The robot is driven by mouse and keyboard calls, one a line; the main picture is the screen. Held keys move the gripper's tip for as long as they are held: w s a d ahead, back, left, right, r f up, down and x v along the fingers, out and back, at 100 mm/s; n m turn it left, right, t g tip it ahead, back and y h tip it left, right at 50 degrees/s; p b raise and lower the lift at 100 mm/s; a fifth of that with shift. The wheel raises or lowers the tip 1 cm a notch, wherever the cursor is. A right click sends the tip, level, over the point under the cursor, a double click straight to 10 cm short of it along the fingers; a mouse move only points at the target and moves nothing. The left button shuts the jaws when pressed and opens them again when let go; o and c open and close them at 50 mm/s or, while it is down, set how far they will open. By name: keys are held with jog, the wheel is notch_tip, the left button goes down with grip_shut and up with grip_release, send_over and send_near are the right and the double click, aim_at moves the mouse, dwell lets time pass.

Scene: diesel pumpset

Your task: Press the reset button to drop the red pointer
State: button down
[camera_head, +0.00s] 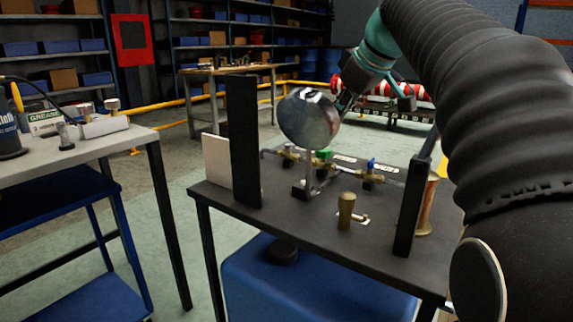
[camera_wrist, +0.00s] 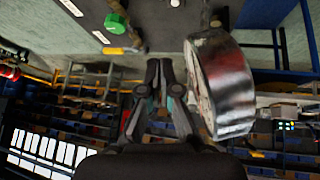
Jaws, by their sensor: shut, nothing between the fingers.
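A round silver gauge (camera_head: 309,118) stands on a thin bracket above the dark table, its metal back toward the head camera. In the wrist view the gauge (camera_wrist: 228,85) is close on the right, its face seen nearly edge-on. The red pointer and the reset button cannot be made out. My gripper (camera_wrist: 160,66) is shut and empty, its fingertips just left of the gauge face in the picture. In the head view my gripper (camera_head: 344,100) is beside the gauge's right edge, partly hidden; I cannot tell whether it touches.
The dark table (camera_head: 300,225) also carries a green-handled valve (camera_head: 324,153), a blue-handled valve (camera_head: 371,164) and a brass fitting (camera_head: 347,212). Black uprights stand left (camera_head: 243,140) and right (camera_head: 411,210). A grey bench (camera_head: 80,150) with grease supplies is at left.

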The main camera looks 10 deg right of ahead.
jog(key=w+f+g, duration=0.1)
jog(key=w+f+g+y+p, duration=0.1)
jog(key=w, duration=0.1)
jog(key=w+f+n+g+y, duration=0.1)
jog(key=shift+w+a+p, duration=0.15)
jog(key=shift+w+p, duration=0.2)
jog(key=shift+w, duration=0.05)
send_over(303, 183)
jog(key=w, duration=0.2)
jog(key=f, duration=0.9)
jog(key=shift+s+d+b, duration=0.15)
jog(key=shift+d+b, duration=0.05)
jog(key=shift+b, duration=0.1)
jog(key=shift+s+d+f, duration=0.1)
jog(key=shift+s+f, duration=0.1)
jog(key=shift+f, duration=0.3)
jog(key=shift+s+d+f, duration=0.1)
jog(key=shift+s+f, duration=0.05)
jog(key=shift+f, duration=0.35)
jog(key=shift+s+f, duration=0.1)
jog(key=shift+f, duration=0.55)
